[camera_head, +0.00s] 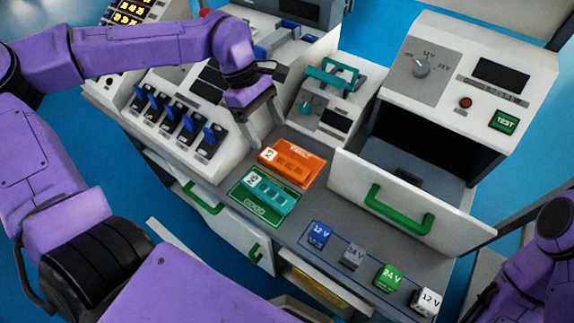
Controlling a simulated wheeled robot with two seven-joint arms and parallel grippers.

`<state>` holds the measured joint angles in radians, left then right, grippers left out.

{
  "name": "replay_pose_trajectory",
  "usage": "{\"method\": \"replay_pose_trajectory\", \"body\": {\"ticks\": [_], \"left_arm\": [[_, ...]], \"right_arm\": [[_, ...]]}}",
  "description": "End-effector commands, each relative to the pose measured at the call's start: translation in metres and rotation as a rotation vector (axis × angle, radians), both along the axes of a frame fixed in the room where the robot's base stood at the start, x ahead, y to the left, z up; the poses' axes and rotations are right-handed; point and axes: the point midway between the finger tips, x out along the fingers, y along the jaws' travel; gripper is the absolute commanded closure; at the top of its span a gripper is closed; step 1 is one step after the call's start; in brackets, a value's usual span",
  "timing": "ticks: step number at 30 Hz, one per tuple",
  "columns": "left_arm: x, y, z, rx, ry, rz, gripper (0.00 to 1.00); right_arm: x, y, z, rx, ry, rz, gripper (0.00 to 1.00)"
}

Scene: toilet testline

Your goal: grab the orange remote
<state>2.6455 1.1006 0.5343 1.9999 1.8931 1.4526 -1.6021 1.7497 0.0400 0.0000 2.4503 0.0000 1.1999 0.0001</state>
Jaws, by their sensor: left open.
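The orange remote (290,161) lies flat on an orange-marked pad on the grey counter, near the middle of the head view. My left gripper (265,132) points down just behind and above the remote, with its pale fingers apart and nothing seen between them. It appears clear of the remote, though the exact height gap is hard to judge. A purple link of my right arm shows at the right edge, but its gripper is not visible.
A teal remote (268,194) lies on a green pad just in front. A row of blue, grey, green and white voltage blocks (388,277) sits at the counter's front right. An open drawer with a green handle (399,212) juts out at right. Blue-lever switches (180,122) stand at left.

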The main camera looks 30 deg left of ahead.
Motion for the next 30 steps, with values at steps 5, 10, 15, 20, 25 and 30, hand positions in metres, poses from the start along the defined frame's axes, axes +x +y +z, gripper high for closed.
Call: {"method": "replay_pose_trajectory", "body": {"ticks": [5,10,15,20,25,30], "left_arm": [[-0.004,-0.009,-0.030,0.002,0.007,0.004,0.21],[-0.005,-0.017,-0.049,0.001,0.003,0.007,0.21],[-0.003,-0.036,-0.073,0.005,0.007,0.005,0.21],[-0.004,-0.045,-0.093,0.002,0.004,0.006,0.21],[-0.003,-0.046,-0.094,0.000,0.001,0.005,0.21],[-0.003,-0.046,-0.094,0.001,0.001,0.005,0.57]], "right_arm": [[0.000,0.000,-0.002,0.000,0.000,0.000,0.57],[0.000,0.000,-0.002,0.000,0.000,0.000,0.57],[0.000,0.000,0.000,0.000,0.000,0.000,0.57],[0.000,0.000,-0.001,-0.001,-0.001,0.000,0.57],[0.000,0.000,-0.001,-0.001,-0.001,0.000,0.57],[0.000,0.000,-0.001,-0.001,-0.001,0.000,0.57]]}}
